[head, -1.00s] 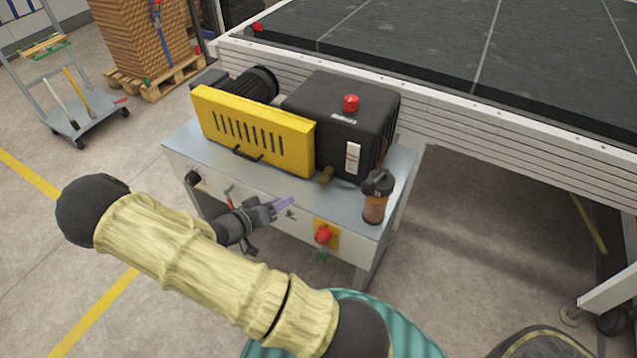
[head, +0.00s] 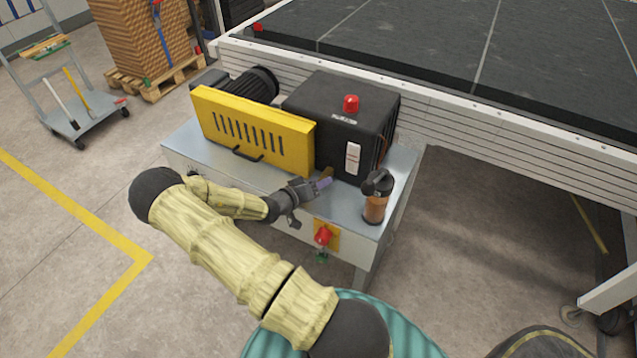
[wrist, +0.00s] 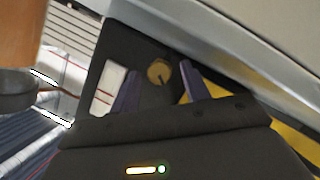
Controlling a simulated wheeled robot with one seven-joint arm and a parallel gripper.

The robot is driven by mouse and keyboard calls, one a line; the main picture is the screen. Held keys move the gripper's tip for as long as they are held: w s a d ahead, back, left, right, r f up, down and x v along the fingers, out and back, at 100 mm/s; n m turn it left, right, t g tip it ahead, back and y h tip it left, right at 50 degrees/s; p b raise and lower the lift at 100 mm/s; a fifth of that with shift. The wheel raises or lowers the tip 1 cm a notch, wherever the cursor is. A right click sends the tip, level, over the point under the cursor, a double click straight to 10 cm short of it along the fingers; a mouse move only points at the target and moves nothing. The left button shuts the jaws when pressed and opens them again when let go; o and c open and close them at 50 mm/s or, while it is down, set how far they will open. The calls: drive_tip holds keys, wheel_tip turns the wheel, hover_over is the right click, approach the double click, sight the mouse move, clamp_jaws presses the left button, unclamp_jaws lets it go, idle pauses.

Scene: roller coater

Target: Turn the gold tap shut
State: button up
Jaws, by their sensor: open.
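The gold tap (head: 327,173) sits low on the front of the black pump housing, above the grey cabinet top. In the wrist view the tap (wrist: 159,72) shows as a round gold knob with a dark slot or lever line, between my two purple fingertips. My gripper (head: 321,184) is open and points at the tap from the front. In the wrist view my gripper (wrist: 158,88) has one finger on each side of the tap, and I cannot tell whether either touches it. In the head view the fingers partly cover the tap.
A brown-orange filter bowl with a black top (head: 376,197) stands close right of my gripper. A yellow guard (head: 254,135) is to the left. A red knob on a yellow plate (head: 323,236) is on the cabinet front (head: 352,247) below.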

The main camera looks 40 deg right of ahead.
drive_tip(key=shift+d, duration=0.25)
drive_tip(key=c, duration=1)
